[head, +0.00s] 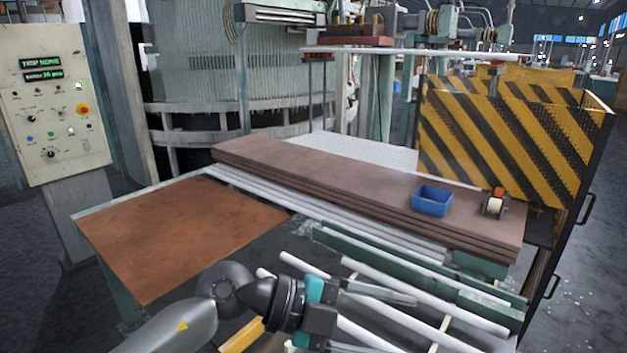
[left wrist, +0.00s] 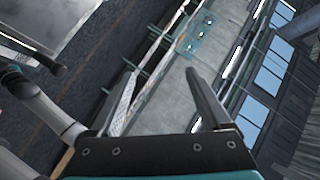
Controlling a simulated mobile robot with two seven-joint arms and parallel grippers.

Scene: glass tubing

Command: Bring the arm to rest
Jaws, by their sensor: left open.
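My left arm comes in from the bottom of the head view, and its gripper (head: 400,322) is over the near part of the workbench with white glass tubes. The fingers are apart and nothing shows between them. In the left wrist view the same gripper (left wrist: 163,95) has its two fingers spread, with no object between them. Several white tubes (head: 372,273) lie in the green rack (head: 420,262) under and around the gripper. I cannot tell whether the fingers touch any tube. My right gripper is in neither view.
A brown board stack (head: 340,186) carries a blue bin (head: 432,200) and a tape dispenser (head: 495,203). A bare brown panel (head: 180,235) lies at left. A control box (head: 55,105) stands far left, and a yellow-black striped guard (head: 500,140) at right.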

